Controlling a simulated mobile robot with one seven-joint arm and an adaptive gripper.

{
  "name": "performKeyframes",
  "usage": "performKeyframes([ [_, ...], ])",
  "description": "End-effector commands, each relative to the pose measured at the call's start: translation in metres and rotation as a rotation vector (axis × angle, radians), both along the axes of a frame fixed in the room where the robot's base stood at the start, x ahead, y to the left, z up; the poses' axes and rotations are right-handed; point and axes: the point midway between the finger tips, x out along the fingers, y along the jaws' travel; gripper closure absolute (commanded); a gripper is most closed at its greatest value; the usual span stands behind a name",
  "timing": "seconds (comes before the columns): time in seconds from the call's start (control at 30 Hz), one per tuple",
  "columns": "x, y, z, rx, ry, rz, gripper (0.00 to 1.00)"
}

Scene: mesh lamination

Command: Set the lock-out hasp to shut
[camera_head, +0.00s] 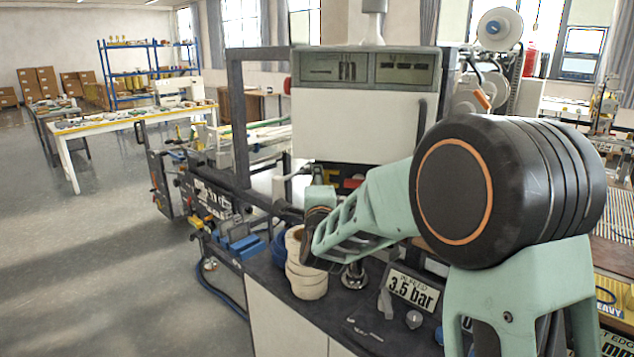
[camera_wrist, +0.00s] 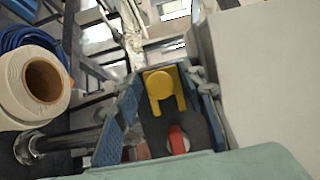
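In the wrist view a yellow U-shaped piece (camera_wrist: 160,88), which looks like the lock-out hasp, sits on a dark plate. A red part (camera_wrist: 178,140) lies just below the prongs. My gripper (camera_wrist: 158,74) is open, with one blue-grey finger left of the yellow piece and one right of it. Nothing is clearly held, and contact cannot be told.
White tape rolls (camera_head: 306,270) stand on the dark bench top; one roll (camera_wrist: 42,80) is left of my gripper. A white machine cabinet (camera_head: 362,126) rises behind my arm. A 3.5 bar sign (camera_head: 412,289) stands at the front. Open floor (camera_head: 120,260) lies left.

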Motion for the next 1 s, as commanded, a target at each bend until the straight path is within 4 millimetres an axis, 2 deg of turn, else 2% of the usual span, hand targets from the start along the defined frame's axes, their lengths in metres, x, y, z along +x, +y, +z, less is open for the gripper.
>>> performKeyframes([
  [0.23,0.0005,0.0002,-0.0002,0.0,0.0,0.0,0.63],
  [0.57,0.0003,0.0001,-0.0001,0.0,0.0,0.0,0.99],
  [1.0,0.0,-0.0054,-0.0015,0.001,-0.002,-0.001,1.0],
])
